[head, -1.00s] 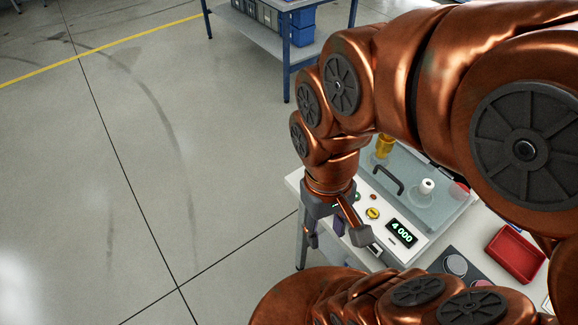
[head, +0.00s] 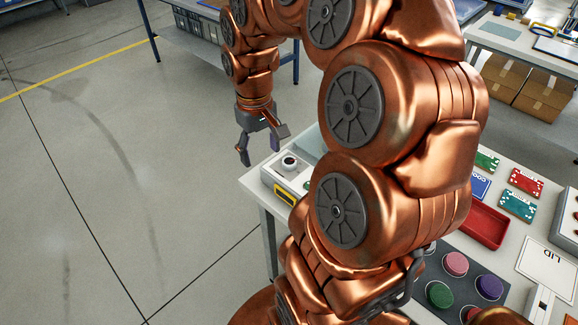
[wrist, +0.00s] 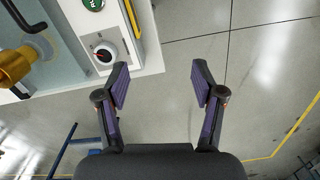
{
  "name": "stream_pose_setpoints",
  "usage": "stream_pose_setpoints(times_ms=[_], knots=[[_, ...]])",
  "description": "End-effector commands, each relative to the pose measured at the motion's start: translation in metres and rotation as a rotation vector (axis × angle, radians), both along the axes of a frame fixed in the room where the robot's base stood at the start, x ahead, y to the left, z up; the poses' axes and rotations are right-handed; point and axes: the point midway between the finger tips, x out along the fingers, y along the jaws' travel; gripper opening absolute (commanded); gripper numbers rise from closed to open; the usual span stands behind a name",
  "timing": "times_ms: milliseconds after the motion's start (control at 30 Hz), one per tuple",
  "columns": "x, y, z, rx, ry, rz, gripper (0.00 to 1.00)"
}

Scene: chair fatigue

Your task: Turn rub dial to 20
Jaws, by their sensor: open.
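The dial (head: 289,163) is a dark round knob on a white base, on top of a white machine (head: 268,177) at the table's near left corner. In the wrist view the dial (wrist: 104,54) shows a red pointer mark inside a printed scale, whose numbers are too small to read. My gripper (head: 262,150) points down, open and empty, beside the machine's left end. In the wrist view the gripper (wrist: 160,84) has its fingers wide apart over the floor, with the dial outside them, past the left fingertip. The machine's far part is hidden behind my arm.
A yellow-framed panel (head: 285,195) is on the machine's side. The wrist view shows a green button (wrist: 93,4) near the dial and a yellow cylinder (wrist: 14,62) in a clear enclosure. A red tray (head: 484,226) stands further right. Floor left of the table is clear.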

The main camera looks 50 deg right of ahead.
Motion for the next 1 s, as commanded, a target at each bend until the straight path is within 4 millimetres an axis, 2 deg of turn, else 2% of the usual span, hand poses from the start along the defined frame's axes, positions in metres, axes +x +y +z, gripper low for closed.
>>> stream_pose_setpoints(times_ms=[33,100,200,333,567,1000], knots=[[0.006,-0.022,-0.015,0.002,-0.006,-0.035,0.68],[0.01,-0.049,-0.024,-0.004,-0.016,-0.071,0.68],[0.013,-0.079,-0.036,-0.009,-0.024,-0.112,0.68],[0.013,-0.103,-0.042,-0.017,-0.032,-0.146,0.68],[0.012,-0.111,-0.054,-0.019,-0.031,-0.155,0.68],[0.011,-0.11,-0.109,-0.017,-0.027,-0.153,0.68]])
